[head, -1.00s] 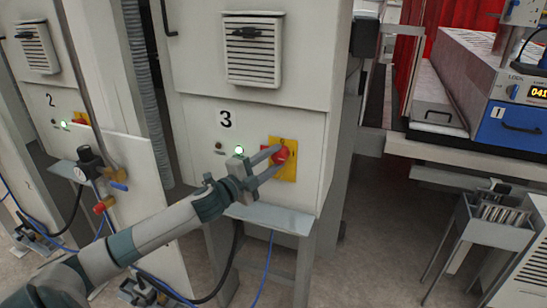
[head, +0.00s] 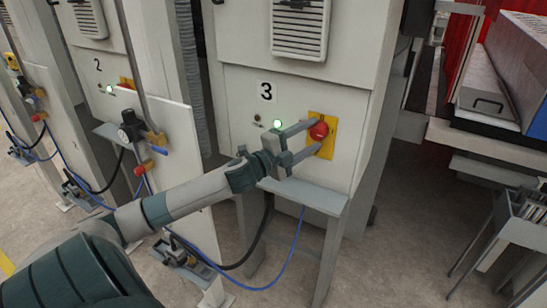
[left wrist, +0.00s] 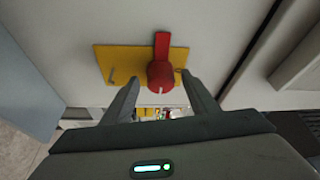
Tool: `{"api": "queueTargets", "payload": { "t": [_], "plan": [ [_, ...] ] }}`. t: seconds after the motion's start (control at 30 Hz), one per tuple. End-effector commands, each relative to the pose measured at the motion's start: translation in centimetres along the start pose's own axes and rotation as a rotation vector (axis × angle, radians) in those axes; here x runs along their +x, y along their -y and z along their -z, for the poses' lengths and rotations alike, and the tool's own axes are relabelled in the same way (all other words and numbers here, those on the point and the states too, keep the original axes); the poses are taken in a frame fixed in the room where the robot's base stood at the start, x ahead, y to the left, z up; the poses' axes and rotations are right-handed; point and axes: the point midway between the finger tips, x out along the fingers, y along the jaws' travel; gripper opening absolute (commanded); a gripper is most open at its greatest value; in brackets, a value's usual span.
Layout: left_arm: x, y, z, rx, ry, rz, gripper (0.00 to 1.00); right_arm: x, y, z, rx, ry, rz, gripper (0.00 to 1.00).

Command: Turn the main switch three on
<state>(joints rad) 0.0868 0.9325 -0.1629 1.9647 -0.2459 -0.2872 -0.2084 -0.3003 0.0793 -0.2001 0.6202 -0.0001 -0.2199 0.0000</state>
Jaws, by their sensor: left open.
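Main switch three is a red rotary knob (head: 319,131) on a yellow plate (head: 327,150), on the grey cabinet front under the number 3. A green light (head: 277,124) is lit to its left. My left gripper (head: 314,136) is open, with its fingers reaching to the knob in the head view. In the left wrist view the red knob (left wrist: 161,75) with its long handle shows between and just beyond the open fingertips (left wrist: 160,82). I cannot tell whether a finger touches it. My right gripper is not in view.
A grey ledge (head: 305,196) juts out below the switch. Cabinet 2 (head: 105,75), with a gauge and hoses, stands at the left. A metal rack (head: 520,215) stands at the right. Blue and black hoses hang below the ledge.

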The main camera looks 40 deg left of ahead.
Motion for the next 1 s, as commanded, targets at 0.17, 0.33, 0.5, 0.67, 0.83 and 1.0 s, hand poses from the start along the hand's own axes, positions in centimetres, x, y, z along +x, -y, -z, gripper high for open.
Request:
{"api": "queueTargets", "payload": {
  "t": [0.17, 0.33, 0.5, 0.67, 0.83, 1.0],
  "plan": [
    [-1.8, -0.3, 0.0, 0.002, -0.002, -0.002, 0.54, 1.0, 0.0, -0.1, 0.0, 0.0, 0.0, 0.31],
    [-3.8, -0.4, 0.0, 0.001, -0.001, -0.003, 0.54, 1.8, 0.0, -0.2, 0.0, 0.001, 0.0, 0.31],
    [-5.7, -0.3, 0.0, 0.0, 0.0, -0.003, 0.54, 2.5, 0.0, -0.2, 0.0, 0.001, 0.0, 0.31],
    [-7.4, -0.4, 0.0, 0.001, -0.001, -0.003, 0.54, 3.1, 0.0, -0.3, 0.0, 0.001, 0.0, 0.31],
    [-9.1, -0.3, 0.0, 0.0, -0.001, -0.003, 0.54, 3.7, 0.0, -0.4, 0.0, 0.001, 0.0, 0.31],
    [-10.8, -0.3, 0.1, 0.002, -0.002, -0.003, 0.54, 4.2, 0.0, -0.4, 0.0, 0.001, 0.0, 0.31]
  ]
}}
